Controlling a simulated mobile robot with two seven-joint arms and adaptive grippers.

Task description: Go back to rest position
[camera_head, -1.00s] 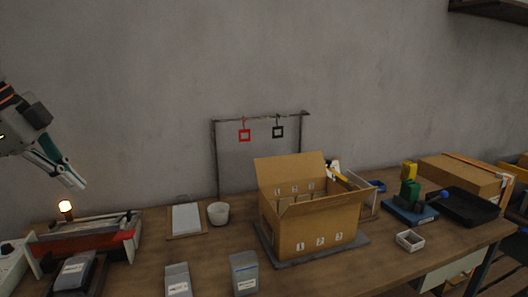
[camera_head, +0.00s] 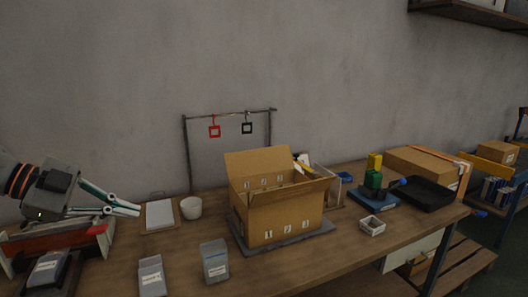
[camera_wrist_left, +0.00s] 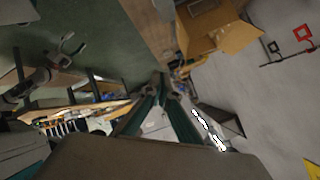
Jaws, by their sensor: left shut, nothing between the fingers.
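My left gripper (camera_head: 136,211) is at the left of the head view, above the bench and the red-and-grey device, pointing right. Its two teal-and-grey fingers meet at the tips, with nothing between them. In the left wrist view the fingertips (camera_wrist_left: 162,82) also come together, empty. My right gripper does not show in the head view. The open cardboard box (camera_head: 282,216) stands mid-bench, apart from my left gripper.
The bench (camera_head: 190,248) holds a white cup (camera_head: 191,207), a white pad (camera_head: 159,214) and grey packets (camera_head: 214,262). The red-and-grey device (camera_head: 80,236) lies below my left gripper. A rack (camera_head: 230,115) with red and black square tags stands behind. A wall shelf (camera_head: 470,12) is upper right.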

